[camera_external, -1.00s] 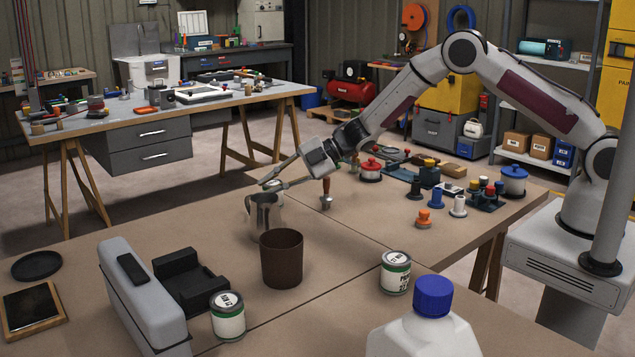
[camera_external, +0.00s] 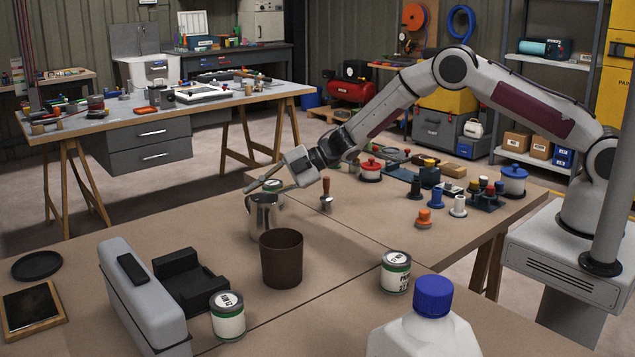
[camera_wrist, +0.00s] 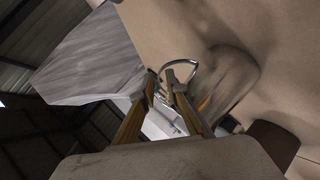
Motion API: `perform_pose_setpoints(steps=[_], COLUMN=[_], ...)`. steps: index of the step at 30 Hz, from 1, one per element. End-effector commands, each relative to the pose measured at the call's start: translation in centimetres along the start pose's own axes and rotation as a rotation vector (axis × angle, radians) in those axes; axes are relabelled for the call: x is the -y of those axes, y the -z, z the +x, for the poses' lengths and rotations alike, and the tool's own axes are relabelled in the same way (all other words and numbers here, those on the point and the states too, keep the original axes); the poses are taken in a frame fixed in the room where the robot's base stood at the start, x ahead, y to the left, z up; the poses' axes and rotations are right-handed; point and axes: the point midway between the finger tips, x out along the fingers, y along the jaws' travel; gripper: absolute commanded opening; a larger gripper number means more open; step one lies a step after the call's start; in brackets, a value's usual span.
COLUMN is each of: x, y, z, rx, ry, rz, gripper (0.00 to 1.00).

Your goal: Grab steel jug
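The steel jug (camera_external: 264,218) stands upright on the brown bench, just behind the dark brown cup. In the wrist view the jug (camera_wrist: 228,85) is at the right of the fingers, its curved handle (camera_wrist: 181,62) reaching toward them. My gripper (camera_external: 254,188) is at the jug's upper rim and handle side in the external view. In the wrist view my gripper's fingertips (camera_wrist: 160,80) are close together, with the handle's outer part between them. The exact contact is small and partly hidden by the fingers.
The dark brown cup (camera_external: 281,260) stands close in front of the jug. A wooden-handled tool (camera_external: 326,196) stands to its right. Two labelled cans (camera_external: 228,318) (camera_external: 395,273) and a white bottle with a blue cap (camera_external: 433,297) are nearer. Bench left of the jug is clear.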

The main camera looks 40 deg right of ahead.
Motion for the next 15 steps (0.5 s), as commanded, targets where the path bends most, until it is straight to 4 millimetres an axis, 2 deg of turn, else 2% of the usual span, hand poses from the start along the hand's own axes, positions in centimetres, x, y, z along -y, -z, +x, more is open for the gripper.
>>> perform_pose_setpoints(steps=[4,6,15], x=[-0.01,-0.02,-0.17], y=[0.00,0.00,0.06], z=[-0.02,-0.02,-0.04], rx=[0.000,0.000,-0.001], ry=[0.000,0.000,-0.003], rz=[0.000,0.000,0.000], gripper=[0.14,0.00,0.00])
